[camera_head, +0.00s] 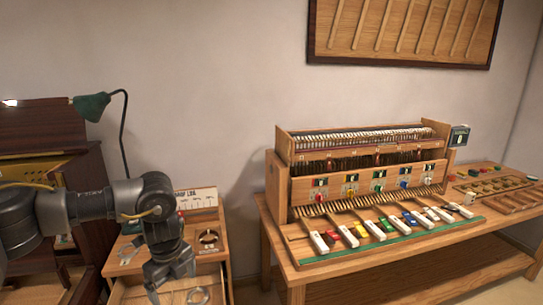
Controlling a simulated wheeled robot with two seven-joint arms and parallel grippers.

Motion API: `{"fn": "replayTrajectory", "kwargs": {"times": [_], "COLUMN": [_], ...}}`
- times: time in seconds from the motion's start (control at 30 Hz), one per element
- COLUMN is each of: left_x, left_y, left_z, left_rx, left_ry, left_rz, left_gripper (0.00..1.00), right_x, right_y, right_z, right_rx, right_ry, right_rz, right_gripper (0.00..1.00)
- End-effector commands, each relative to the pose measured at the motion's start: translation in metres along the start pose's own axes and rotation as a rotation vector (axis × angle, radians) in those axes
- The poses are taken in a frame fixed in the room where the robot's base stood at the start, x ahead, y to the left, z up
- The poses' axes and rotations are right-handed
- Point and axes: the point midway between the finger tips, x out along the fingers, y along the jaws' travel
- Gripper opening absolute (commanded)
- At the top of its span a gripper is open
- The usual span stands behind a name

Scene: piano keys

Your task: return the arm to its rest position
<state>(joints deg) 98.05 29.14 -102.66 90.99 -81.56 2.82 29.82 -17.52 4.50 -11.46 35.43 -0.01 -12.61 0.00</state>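My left arm comes in from the left edge, bends at a dark grey joint and hangs down. Its gripper (171,282) points downward over the small wooden stand with an open drawer. The fingertips look spread apart, with nothing visible between them. My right gripper is not in view. The piano key model (345,185) is a wooden box on a table to the right, well apart from my gripper. Its row of white-tipped keys (350,238) has coloured pieces between the keys.
The wooden stand (211,220) holds a ring and a white card. A green lamp (92,106) and a dark upright cabinet (42,128) stand at left. The wooden table (400,255) fills the right. A framed panel (400,30) hangs on the wall. Open air lies between stand and table.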

Motion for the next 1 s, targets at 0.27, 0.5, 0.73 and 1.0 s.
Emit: {"fn": "replayTrajectory", "kwargs": {"times": [0.27, 0.5, 0.73, 1.0], "left_x": [0.041, 0.099, 0.193, 0.352], "left_y": [-0.028, -0.069, -0.114, -0.091], "left_z": [-0.042, -0.107, -0.183, -0.198], "left_rx": [0.002, -0.045, -0.29, -0.84], "left_ry": [0.134, 0.352, 0.668, 0.821], "left_rz": [-0.066, -0.177, -0.348, -0.456], "left_gripper": [0.92, 0.92, 0.92, 0.92], "right_x": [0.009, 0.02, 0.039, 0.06], "right_y": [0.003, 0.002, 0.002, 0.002], "right_z": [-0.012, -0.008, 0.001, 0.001], "right_rx": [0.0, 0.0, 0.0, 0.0], "right_ry": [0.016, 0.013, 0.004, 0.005], "right_rz": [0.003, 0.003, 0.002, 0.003], "right_gripper": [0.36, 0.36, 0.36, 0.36]}}
